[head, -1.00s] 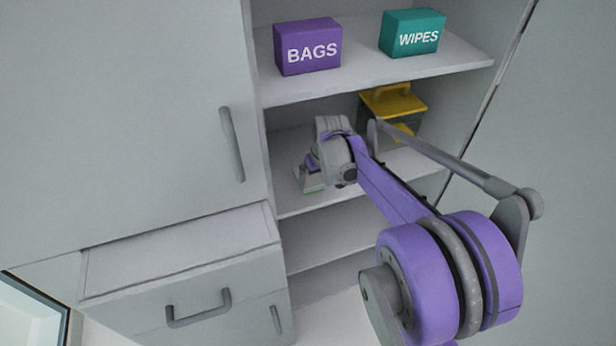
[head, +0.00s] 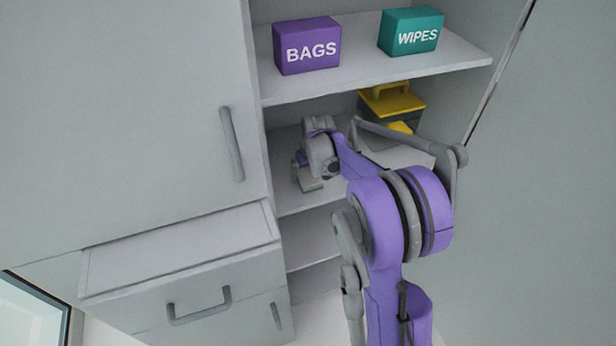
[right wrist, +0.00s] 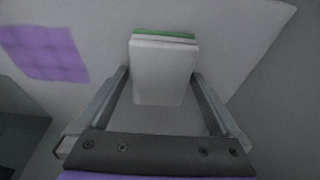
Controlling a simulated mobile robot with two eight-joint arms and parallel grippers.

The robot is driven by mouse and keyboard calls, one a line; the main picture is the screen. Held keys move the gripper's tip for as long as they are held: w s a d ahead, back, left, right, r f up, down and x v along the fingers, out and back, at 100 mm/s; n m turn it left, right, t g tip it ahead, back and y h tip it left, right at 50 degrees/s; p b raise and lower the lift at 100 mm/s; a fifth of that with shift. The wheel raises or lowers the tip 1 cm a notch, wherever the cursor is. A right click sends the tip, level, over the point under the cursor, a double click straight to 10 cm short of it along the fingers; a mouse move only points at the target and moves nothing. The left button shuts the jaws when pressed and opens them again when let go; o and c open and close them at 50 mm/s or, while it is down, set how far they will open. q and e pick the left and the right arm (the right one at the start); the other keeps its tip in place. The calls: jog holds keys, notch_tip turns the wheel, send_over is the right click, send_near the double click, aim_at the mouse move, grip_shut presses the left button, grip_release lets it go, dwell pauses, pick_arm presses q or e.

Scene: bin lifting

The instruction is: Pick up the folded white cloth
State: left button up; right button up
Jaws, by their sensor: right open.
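The folded white cloth (right wrist: 163,70) shows in the right wrist view as a pale block with a green edge at its far end. In the head view, a small pale thing with a green edge (head: 312,185) sits on the middle shelf, partly hidden by my gripper. My right gripper (right wrist: 160,74) is open, with one finger on each side of the cloth and small gaps between. In the head view my right gripper (head: 303,172) is inside the cabinet above the shelf, small and partly hidden by its wrist. My left gripper is not in view.
A purple quilted cloth (right wrist: 45,52) lies to the left in the right wrist view. A yellow-lidded box (head: 392,101) stands behind my arm. The upper shelf (head: 365,78) holds a purple BAGS box (head: 307,46) and a teal WIPES box (head: 411,31). The closed door (head: 130,120) bounds the left.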

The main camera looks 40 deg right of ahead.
aim_at(307, 172)
jog(key=c, duration=1.1)
jog(key=shift+r, duration=0.15)
jog(key=shift+r, duration=0.55)
notch_tip(307, 172, up, 2)
jog(key=shift+r, duration=0.1)
jog(key=s+d, duration=0.1)
jog(key=d, duration=0.4)
jog(key=s+d+b, duration=0.1)
jog(key=s+d, duration=0.1)
jog(key=d, duration=0.4)
jog(key=s+d+b, duration=0.1)
jog(key=s+d, duration=0.1)
jog(key=d, duration=0.4)
jog(key=shift+s+d, duration=0.1)
jog(key=shift+s, duration=0.15)
